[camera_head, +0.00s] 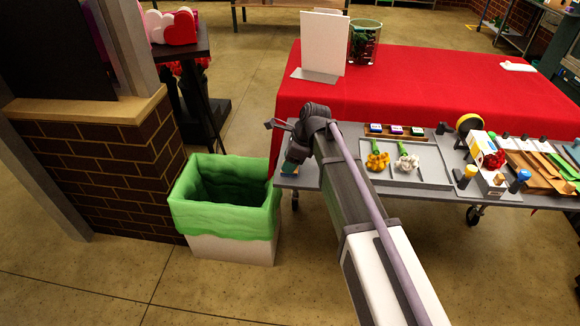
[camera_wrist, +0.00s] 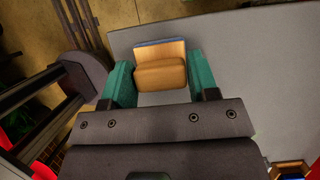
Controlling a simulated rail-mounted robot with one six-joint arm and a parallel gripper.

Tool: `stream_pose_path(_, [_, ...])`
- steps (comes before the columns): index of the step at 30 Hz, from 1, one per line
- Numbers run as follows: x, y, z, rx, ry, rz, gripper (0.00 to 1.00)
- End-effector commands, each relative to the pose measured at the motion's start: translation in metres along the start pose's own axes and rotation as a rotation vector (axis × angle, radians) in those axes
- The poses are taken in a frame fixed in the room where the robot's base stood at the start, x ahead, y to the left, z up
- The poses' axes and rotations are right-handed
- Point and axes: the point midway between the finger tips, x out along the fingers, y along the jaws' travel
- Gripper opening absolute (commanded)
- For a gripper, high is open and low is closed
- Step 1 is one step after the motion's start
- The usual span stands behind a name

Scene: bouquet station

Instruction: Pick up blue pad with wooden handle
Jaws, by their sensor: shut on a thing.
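The pad with the wooden handle (camera_wrist: 160,74) is between the teal fingers of my gripper (camera_wrist: 160,82) in the wrist view. It has a tan wooden body, and a thin blue edge shows at its far side. My gripper is shut on it, with one finger at each side. The grey table surface lies below; I cannot tell whether the pad still touches it. In the head view my gripper (camera_head: 289,168) is at the left end of the table, and my arm hides much of the pad.
A bin with a green liner (camera_head: 226,198) stands on the floor left of the table. A grey tray (camera_head: 432,165) with yellow and white flowers lies to the right. A white board (camera_head: 324,43) and a glass vase (camera_head: 365,42) stand on the red cloth (camera_head: 420,80) behind.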

Motion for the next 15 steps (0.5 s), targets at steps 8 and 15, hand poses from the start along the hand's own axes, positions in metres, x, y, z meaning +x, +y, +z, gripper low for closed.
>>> stream_pose_path(8, [-0.015,0.000,0.006,0.000,0.000,0.000,0.27])
stream_pose_path(15, [-0.069,0.000,0.029,0.000,0.000,0.000,0.27])
